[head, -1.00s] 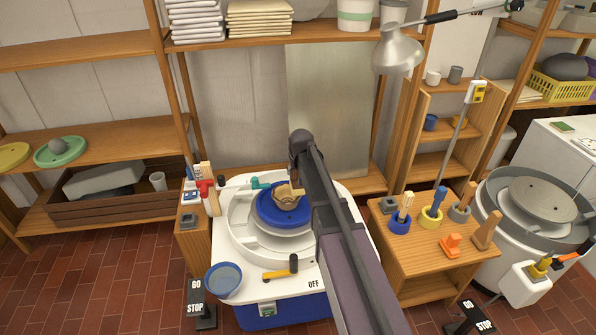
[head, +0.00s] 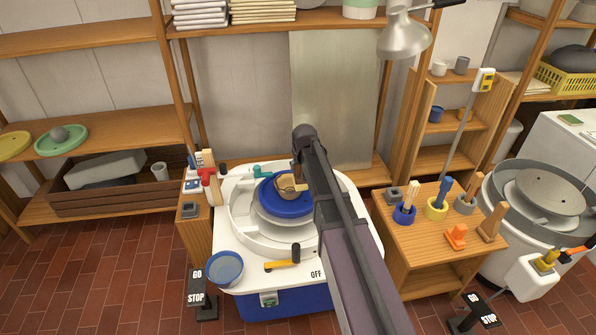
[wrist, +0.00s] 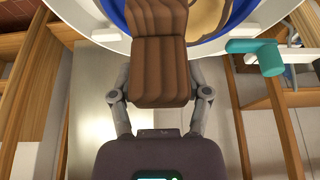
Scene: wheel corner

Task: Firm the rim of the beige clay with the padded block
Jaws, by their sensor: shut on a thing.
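The beige clay (head: 287,187) sits on the blue round bat (head: 284,207) of the white wheel; part of it also shows at the top of the wrist view (wrist: 207,14). My gripper (wrist: 160,97) is shut on the padded block (wrist: 157,45), a brown, ribbed piece between its fingers. The block overlaps the bat and the clay's edge in the wrist view; I cannot tell if it touches the clay. In the head view my arm comes from the lower right and hides the right side of the wheel.
A blue bowl (head: 225,267) and a yellow lever with black knob (head: 283,264) are in front. A side table with tool cups (head: 404,215) stands right; a second wheel (head: 550,192) stands farther right.

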